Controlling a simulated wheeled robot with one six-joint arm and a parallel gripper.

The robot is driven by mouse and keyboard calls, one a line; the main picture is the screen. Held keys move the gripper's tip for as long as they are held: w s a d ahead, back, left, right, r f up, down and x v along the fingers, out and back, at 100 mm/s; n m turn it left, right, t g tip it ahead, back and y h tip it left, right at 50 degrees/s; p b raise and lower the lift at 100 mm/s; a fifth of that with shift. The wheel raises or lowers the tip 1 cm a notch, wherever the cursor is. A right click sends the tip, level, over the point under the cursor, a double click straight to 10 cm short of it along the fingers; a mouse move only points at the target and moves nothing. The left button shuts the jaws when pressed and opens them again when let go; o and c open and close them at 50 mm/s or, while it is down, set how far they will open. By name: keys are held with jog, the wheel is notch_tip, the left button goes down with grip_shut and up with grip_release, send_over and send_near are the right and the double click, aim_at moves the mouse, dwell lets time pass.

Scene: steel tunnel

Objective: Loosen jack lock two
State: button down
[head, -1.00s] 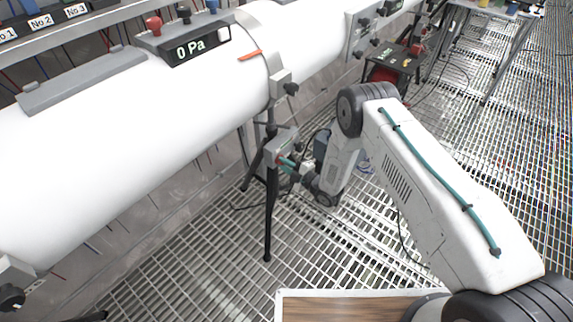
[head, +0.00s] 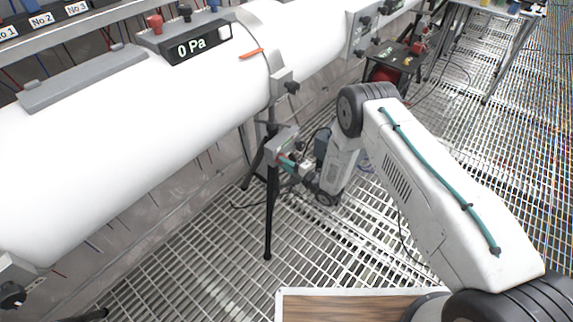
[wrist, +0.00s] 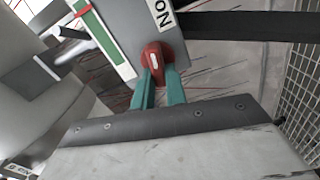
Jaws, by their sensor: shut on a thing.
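The jack lock is a red knob (wrist: 154,58) with a pale mark on it, on a grey jack plate (wrist: 120,30). A label on the plate is cut off after "No", so its number cannot be read. My gripper (wrist: 159,78) has its two teal fingers shut on the red knob, one on each side. In the head view my gripper (head: 287,163) is at the jack's grey head (head: 282,146), on top of a black tripod (head: 270,210) beneath the white tube. The knob itself is hidden there by the fingers.
The large white tube (head: 130,125) runs above and left of the jack, with a display (head: 203,44) reading 0 Pa. A red-and-black machine (head: 388,75) stands behind my arm. The grating floor (head: 190,270) is open at the front left.

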jog(key=c, duration=1.4)
grip_release()
jog(key=shift+s+a, duration=0.1)
jog(key=shift+a, duration=0.15)
jog(key=shift+c, duration=0.2)
jog(key=shift+d, duration=0.2)
jog(key=v, duration=0.7)
jog(key=shift+s+d, duration=0.2)
jog(key=shift+d, duration=0.1)
